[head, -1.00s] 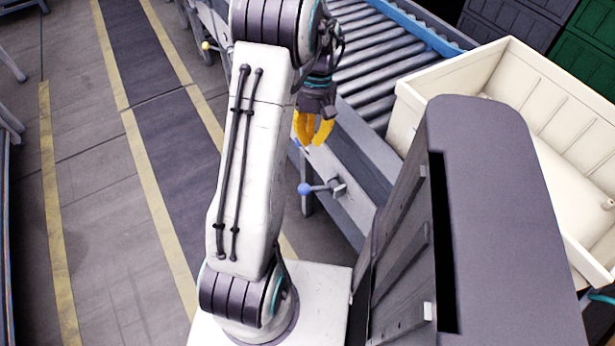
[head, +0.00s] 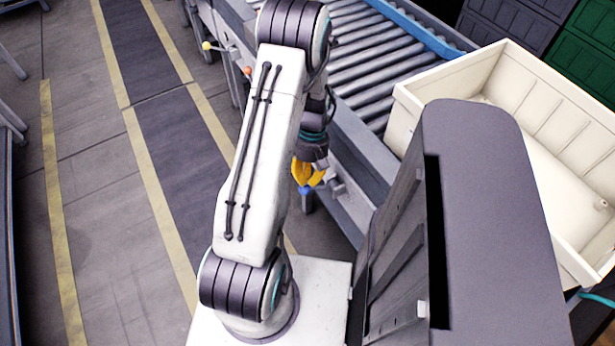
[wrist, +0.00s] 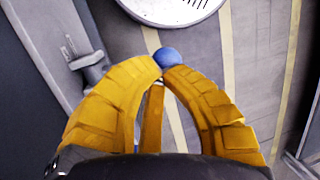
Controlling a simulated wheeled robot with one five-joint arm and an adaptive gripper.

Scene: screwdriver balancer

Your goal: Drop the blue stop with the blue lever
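The blue lever's ball knob (head: 304,190) sits at the side of the conveyor frame, low beside my yellow gripper (head: 308,178). In the wrist view the blue knob (wrist: 168,57) shows just beyond the fingertips of my gripper (wrist: 167,70), which partly cover its lower edge. The fingers bow outward and their tips nearly meet, with nothing visible held between them. I cannot tell whether the tips touch the knob. The lever's grey mount (wrist: 88,66) is at the left in the wrist view. I cannot make out the blue stop.
A roller conveyor (head: 375,60) with a blue far rail (head: 415,28) runs behind my arm. Yellow (head: 206,46) and orange (head: 248,70) knobs lie farther along its side. A cream bin (head: 545,85) stands at right. The floor aisle (head: 180,140) at left is clear.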

